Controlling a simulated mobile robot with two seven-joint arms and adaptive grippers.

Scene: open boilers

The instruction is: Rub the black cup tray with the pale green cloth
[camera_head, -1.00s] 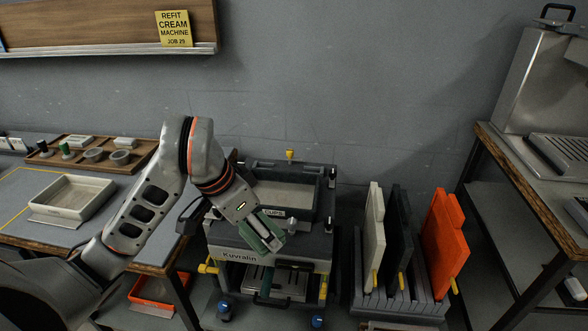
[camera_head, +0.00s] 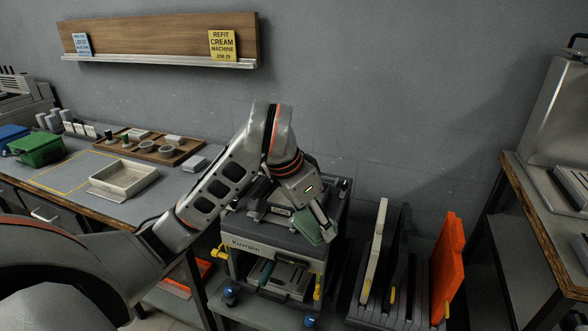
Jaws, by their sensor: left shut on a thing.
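The pale green cloth (camera_head: 308,226) is in my left gripper (camera_head: 321,229), which is shut on it. The gripper points down and to the right, over the front right part of the machine's top. The black cup tray (camera_head: 279,212), with a small label on its front, is on top of the Kuvrolin machine (camera_head: 245,247). My left wrist and gripper hide much of the tray. I cannot tell whether the cloth touches it. My right gripper is not in view.
Upright white, black and orange boards stand in a rack (camera_head: 378,314) right of the machine. A workbench on the left holds a shallow cream tray (camera_head: 124,190) and a wooden tray of small parts. Another bench (camera_head: 540,222) stands at the right.

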